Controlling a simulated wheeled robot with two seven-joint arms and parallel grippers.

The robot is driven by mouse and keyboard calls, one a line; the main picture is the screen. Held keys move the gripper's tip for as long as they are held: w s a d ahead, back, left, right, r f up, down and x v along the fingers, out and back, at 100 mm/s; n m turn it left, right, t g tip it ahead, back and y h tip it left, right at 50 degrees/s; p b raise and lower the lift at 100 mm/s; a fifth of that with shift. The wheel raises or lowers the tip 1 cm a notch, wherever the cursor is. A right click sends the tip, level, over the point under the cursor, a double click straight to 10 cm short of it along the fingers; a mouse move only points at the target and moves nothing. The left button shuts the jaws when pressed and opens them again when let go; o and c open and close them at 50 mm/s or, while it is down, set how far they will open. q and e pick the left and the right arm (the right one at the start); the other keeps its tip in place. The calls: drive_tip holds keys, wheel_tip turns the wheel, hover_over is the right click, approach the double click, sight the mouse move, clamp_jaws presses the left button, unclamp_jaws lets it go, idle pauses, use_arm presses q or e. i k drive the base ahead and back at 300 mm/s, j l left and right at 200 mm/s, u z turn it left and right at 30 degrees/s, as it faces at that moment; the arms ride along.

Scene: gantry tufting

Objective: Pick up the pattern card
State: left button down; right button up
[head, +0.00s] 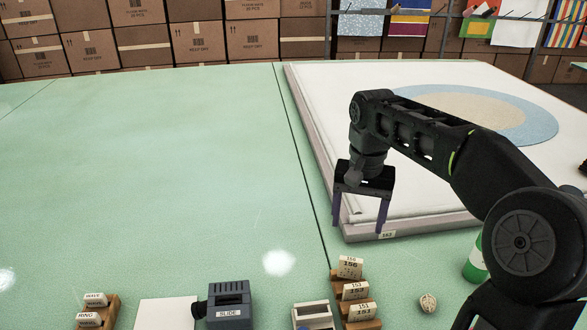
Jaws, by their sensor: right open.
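Two small cards stand in a wooden rack (112,308) at the bottom left, one marked WAVE (95,299) and one marked RING (88,319). Which of them is the pattern card I cannot tell. My right gripper (358,226) points down with its two purple fingers apart and nothing between them. It hangs near the front left corner of the white tufting frame, far to the right of the WAVE and RING cards. My left gripper is not in view.
A second wooden rack (368,325) holds numbered cards (354,291). A grey box marked SLIDE (229,304), a white sheet (166,313), a small ball (428,303) and a green-and-white container (475,260) stand near the front. The left green table (150,160) is mostly clear.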

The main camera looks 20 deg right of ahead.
sight(350, 268)
drive_tip(key=k+j, duration=0.25)
drive_tip(key=k, duration=0.25)
drive_tip(key=k+j, duration=0.2)
drive_tip(key=k, duration=0.25)
